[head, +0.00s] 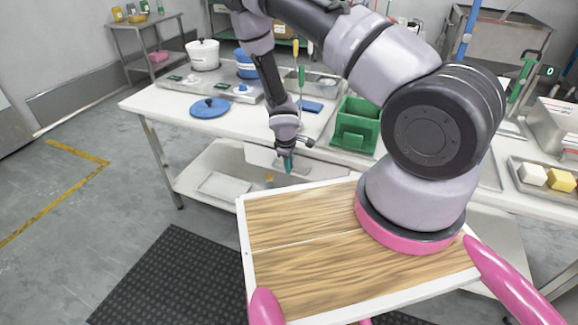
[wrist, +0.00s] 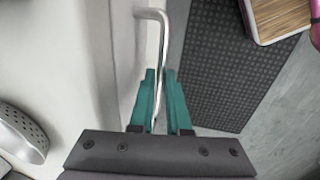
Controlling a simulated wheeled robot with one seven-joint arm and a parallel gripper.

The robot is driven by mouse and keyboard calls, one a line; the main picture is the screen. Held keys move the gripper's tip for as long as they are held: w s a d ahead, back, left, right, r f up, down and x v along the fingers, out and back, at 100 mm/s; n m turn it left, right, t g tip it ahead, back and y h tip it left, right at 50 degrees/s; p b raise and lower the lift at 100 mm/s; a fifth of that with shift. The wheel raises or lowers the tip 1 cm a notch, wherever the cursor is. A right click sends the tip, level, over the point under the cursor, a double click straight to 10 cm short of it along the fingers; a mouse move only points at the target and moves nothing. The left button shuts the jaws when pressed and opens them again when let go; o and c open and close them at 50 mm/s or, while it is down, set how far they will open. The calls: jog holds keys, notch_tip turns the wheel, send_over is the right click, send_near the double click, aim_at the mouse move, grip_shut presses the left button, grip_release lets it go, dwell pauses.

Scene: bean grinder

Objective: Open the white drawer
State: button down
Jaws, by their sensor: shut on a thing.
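The white drawer (head: 262,157) is under the front edge of the white table in the head view. In the wrist view its pale front (wrist: 124,55) stands left of a bent metal handle (wrist: 163,50). My gripper (head: 287,163) is at the drawer front, pointing down. In the wrist view my gripper's teal fingers (wrist: 160,88) are on either side of the handle bar and shut on it. My arm and gripper cover part of the drawer in the head view. I cannot tell how far out the drawer stands.
The table (head: 160,103) carries a white pot (head: 203,54), a blue lid (head: 210,107) and a green bin (head: 357,125). A lower shelf (head: 190,178) is below. A perforated metal piece (wrist: 22,135) shows at left in the wrist view. A dark mat (head: 165,285) covers open floor in front.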

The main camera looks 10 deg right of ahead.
dwell(0.3)
jog(key=s+a, duration=0.7)
jog(key=s, duration=0.2)
jog(key=s+a, duration=0.7)
jog(key=s, duration=0.3)
jog(key=c, duration=0.9)
grip_release()
jog(key=r, duration=0.3)
jog(key=s+r, duration=0.1)
jog(key=r, duration=0.3)
jog(key=a+r, duration=0.1)
jog(key=r, duration=0.2)
jog(key=shift+s+r, duration=0.3)
jog(key=shift+s, duration=0.1)
